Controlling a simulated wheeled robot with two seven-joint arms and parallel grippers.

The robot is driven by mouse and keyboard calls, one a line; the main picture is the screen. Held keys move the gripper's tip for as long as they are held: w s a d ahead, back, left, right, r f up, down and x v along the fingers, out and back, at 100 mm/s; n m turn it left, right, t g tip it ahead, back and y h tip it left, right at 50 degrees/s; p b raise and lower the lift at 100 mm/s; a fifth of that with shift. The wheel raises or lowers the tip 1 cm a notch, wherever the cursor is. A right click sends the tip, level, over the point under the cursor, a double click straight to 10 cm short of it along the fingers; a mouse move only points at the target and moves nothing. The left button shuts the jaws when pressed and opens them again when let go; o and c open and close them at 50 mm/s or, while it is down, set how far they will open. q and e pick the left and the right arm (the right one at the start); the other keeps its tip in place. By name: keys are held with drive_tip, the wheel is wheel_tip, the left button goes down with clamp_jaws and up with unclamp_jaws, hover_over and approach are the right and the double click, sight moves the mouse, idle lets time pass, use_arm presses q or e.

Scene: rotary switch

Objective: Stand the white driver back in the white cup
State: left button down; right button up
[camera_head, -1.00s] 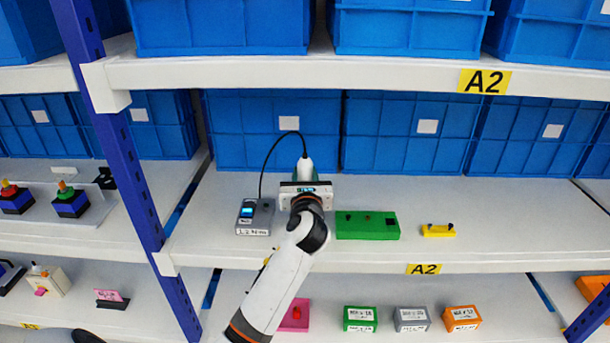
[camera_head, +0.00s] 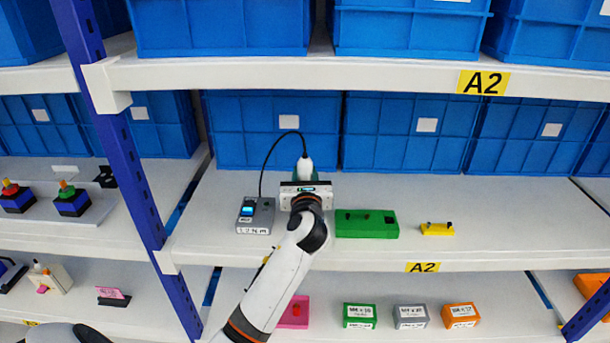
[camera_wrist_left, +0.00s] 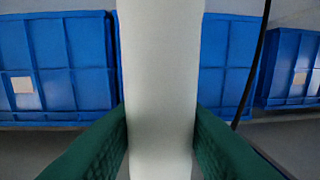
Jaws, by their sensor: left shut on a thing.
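The white driver (camera_head: 305,164) stands upright above the middle shelf, with a black cable curving from its top to a grey controller. My left gripper (camera_head: 305,177) is shut around it. In the left wrist view the white driver (camera_wrist_left: 160,90) fills the middle, between the two green fingers of my left gripper (camera_wrist_left: 160,135). The lower end of the driver is hidden behind my wrist in the head view and cut off in the wrist view. I cannot make out the white cup in either view. My right gripper is not in view.
The grey controller (camera_head: 255,216) with a blue display stands left of my wrist. A green block (camera_head: 366,224) stands close on the right, a small yellow block (camera_head: 437,229) further right. Blue crates (camera_head: 395,130) line the back. The shelf's right part is bare.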

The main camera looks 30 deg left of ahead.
use_arm(q)
drive_tip(key=shift+f, duration=0.2)
idle(0.6)
drive_tip(key=c, duration=0.9)
unclamp_jaws()
drive_tip(key=shift+f, duration=0.15)
drive_tip(key=shift+s+d, duration=0.1)
drive_tip(key=shift+s, duration=0.05)
drive_tip(key=b+v, duration=0.1)
drive_tip(key=v, duration=1)
drive_tip(key=shift+s+d+b, duration=0.3)
drive_tip(key=shift+b, duration=0.05)
